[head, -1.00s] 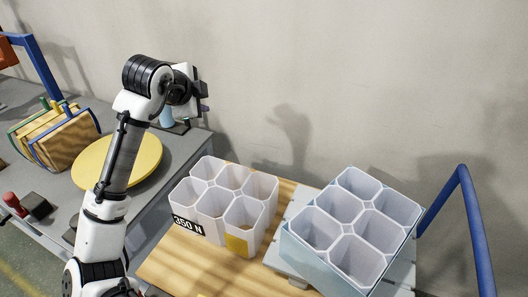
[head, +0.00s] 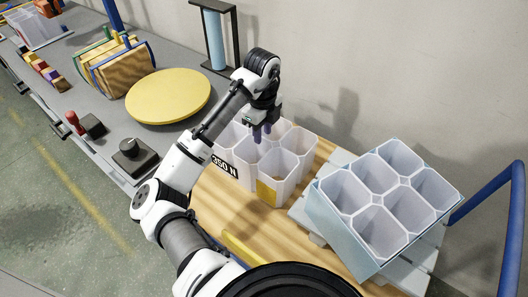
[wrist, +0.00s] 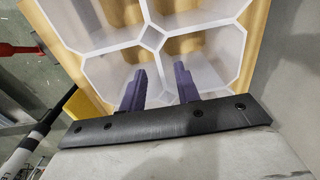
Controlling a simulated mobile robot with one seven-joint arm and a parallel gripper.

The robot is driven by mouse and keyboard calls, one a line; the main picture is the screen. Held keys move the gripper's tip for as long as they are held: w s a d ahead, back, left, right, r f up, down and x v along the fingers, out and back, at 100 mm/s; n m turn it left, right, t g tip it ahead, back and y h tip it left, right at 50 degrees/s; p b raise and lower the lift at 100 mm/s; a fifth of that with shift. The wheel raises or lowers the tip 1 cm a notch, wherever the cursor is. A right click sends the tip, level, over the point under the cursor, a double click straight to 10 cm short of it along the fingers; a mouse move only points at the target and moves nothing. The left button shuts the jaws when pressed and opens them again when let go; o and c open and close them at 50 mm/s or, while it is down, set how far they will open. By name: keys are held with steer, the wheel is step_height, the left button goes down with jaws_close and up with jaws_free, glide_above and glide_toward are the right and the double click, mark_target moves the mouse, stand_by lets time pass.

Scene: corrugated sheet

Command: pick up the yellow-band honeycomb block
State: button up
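The honeycomb block with the yellow patch (head: 295,163) is white with open cells, and carries a black "350 N" label and a yellow patch on its near side. It stands upright on a wooden board and also shows in the wrist view (wrist: 152,38). My gripper (head: 262,134) points down over its back part. In the wrist view the two purple fingers (wrist: 160,73) are apart, open and empty, appearing on either side of a wall between two cells. I cannot tell how deep the tips are or whether they touch.
A second, pale blue honeycomb block (head: 345,238) sits tilted close on the right, on a grey support. A blue tube rail (head: 490,192) is beyond it. A yellow disc (head: 168,95) and wooden block (head: 124,72) are left. The wall is close behind.

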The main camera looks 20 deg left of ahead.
mark_target(264, 143)
steer(key=shift+d+f+p, duration=0.15)
steer(key=shift+f+p, duration=0.95)
steer(key=shift+f, duration=1.65)
steer(key=shift+c, duration=0.4)
jaws_close()
steer(key=shift+r, duration=0.1)
